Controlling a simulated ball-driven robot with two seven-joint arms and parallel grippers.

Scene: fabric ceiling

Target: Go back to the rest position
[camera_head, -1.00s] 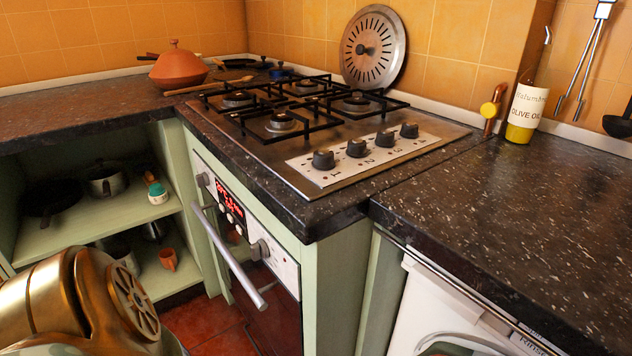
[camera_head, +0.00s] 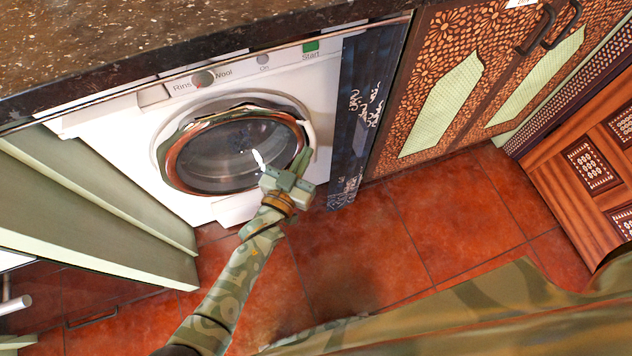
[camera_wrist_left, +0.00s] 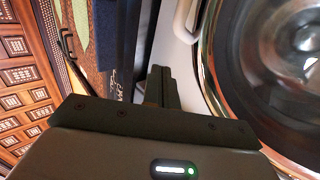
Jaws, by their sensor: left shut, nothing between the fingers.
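My left gripper (camera_head: 301,160) is in the middle of the head view, at the right side of the washing machine door, close to the rim. Its fingers are together with nothing between them. In the left wrist view its two fingers (camera_wrist_left: 159,86) are side by side, left of the round door. I cannot tell whether they touch the door. The arm comes in from the lower left in a camouflage pattern. My right gripper is not in view.
The white washing machine (camera_head: 120,145) has a round glass door (camera_head: 228,155), which looks shut. A dark speckled worktop (camera_head: 150,45) runs above it. A patterned cabinet (camera_head: 440,60) with dark handles stands to the right. The red tiled floor (camera_head: 400,220) is open in front.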

